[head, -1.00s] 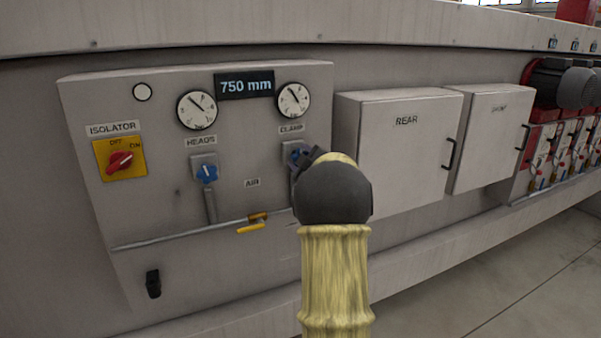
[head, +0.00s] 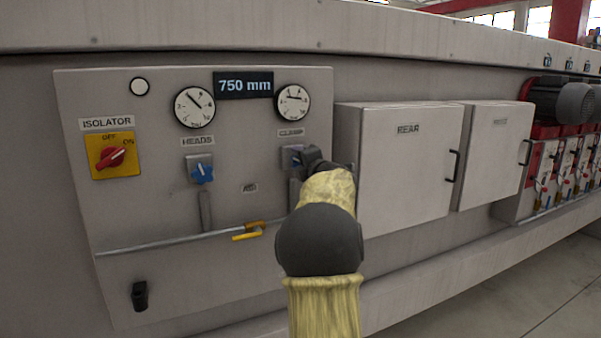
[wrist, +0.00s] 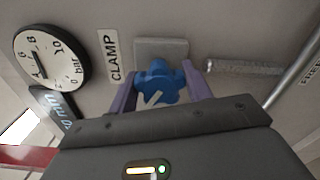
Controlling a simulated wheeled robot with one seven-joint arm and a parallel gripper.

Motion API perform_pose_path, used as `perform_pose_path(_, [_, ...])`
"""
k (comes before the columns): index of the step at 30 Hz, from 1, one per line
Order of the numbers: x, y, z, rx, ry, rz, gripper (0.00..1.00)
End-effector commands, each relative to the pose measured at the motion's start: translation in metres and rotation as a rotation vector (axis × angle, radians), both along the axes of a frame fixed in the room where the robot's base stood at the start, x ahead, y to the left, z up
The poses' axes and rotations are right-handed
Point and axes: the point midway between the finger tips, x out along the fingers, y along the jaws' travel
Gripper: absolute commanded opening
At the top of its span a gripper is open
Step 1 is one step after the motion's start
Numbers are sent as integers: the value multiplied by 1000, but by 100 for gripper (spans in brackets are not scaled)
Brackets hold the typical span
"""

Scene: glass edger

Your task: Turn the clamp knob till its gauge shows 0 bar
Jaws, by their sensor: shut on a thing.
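The blue clamp knob (wrist: 158,82) sits on its grey plate (wrist: 172,48) beside the CLAMP label (wrist: 112,57). My gripper (wrist: 157,88) is shut on the knob, with one purple finger on each side of it. In the head view my gripper (head: 301,160) reaches the knob and hides most of it. The clamp gauge (head: 293,103) is above the knob, and its needle points right. The gauge also shows in the wrist view (wrist: 52,58), where the needle seems to lie near the 8, well away from 0.
Left of the clamp knob are the blue heads knob (head: 202,173), its gauge (head: 194,106) and the red isolator switch (head: 111,157). A yellow-handled air valve (head: 248,231) is below. The REAR box (head: 400,170) sticks out close to the right of my arm.

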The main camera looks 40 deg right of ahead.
Motion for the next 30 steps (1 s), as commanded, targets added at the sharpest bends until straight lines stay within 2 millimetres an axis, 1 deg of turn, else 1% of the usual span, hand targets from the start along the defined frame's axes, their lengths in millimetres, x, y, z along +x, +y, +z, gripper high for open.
perform_pose_path(1, [1,1,-7,-45,14,2,26])
perform_pose_path(21, [1,1,-7,-662,164,3,26])
perform_pose_path(30, [2,1,-6,-895,221,4,26])
